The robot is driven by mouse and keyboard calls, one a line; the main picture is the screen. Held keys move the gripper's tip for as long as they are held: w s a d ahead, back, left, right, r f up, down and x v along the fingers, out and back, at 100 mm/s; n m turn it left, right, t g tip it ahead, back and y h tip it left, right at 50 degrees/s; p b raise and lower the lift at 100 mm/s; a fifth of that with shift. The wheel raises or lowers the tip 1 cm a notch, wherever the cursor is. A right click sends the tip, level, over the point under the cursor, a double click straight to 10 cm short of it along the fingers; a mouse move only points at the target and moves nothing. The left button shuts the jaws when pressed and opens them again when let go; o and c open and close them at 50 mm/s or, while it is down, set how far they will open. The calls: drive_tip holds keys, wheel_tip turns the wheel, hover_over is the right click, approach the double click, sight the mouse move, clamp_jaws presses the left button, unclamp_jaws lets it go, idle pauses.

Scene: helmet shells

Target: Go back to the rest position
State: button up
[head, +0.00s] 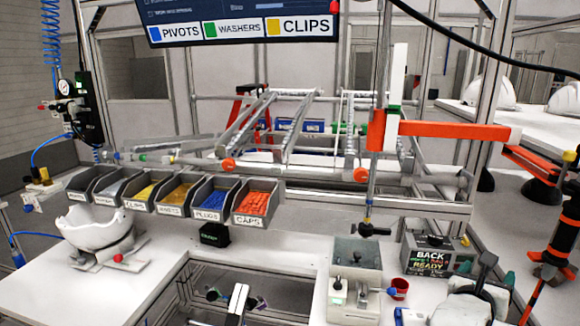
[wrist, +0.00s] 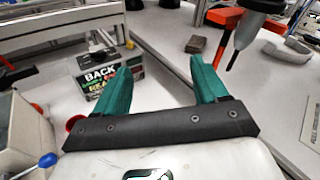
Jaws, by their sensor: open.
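My gripper (wrist: 160,68) shows in the wrist view with its two teal fingers spread apart. I cannot tell the gap between finger and box.
Several labelled bins (head: 205,190) and a white helmet shell (head: 95,228) are at the left. A grey press (head: 355,270) and a red cup (head: 400,288) stand left of my gripper. An orange bar (head: 455,130) juts out above. Bare bench (head: 290,240) lies in the middle.

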drive_tip(key=s+a+r+n+t, duration=0.2)
drive_tip(key=a+r+n+t, duration=0.4)
drive_tip(key=r+n+t, duration=0.7)
drive_tip(key=s+a+f+n+g+y, duration=0.1)
drive_tip(key=a+f+n+g+y, duration=0.1)
drive_tip(key=a+f+n+y, duration=0.7)
drive_tip(key=s+a+f+n+g+y, duration=0.1)
drive_tip(key=a+f+n+y, duration=0.3)
drive_tip(key=n+y, duration=0.9)
drive_tip(key=s+a+f+n+g+h, duration=0.1)
drive_tip(key=s+f+n+g+h, duration=0.3)
drive_tip(key=f, duration=0.3)
drive_tip(key=s+a+f+n+g+h, duration=0.1)
drive_tip(key=s+f+n+g, duration=0.3)
drive_tip(key=s+f+g, duration=0.3)
drive_tip(key=s+d+f+g+h+b, duration=0.1)
drive_tip(key=s+f+g, duration=0.3)
drive_tip(key=s+f, duration=0.4)
drive_tip(key=s+d+f+g+h+b, duration=0.2)
drive_tip(key=s+f, duration=0.6)
drive_tip(key=s, duration=0.5)
drive_tip(key=shift+s+d+g+h, duration=0.15)
drive_tip(key=shift+d+g+h, duration=0.45)
drive_tip(key=shift+d+g, duration=0.5)
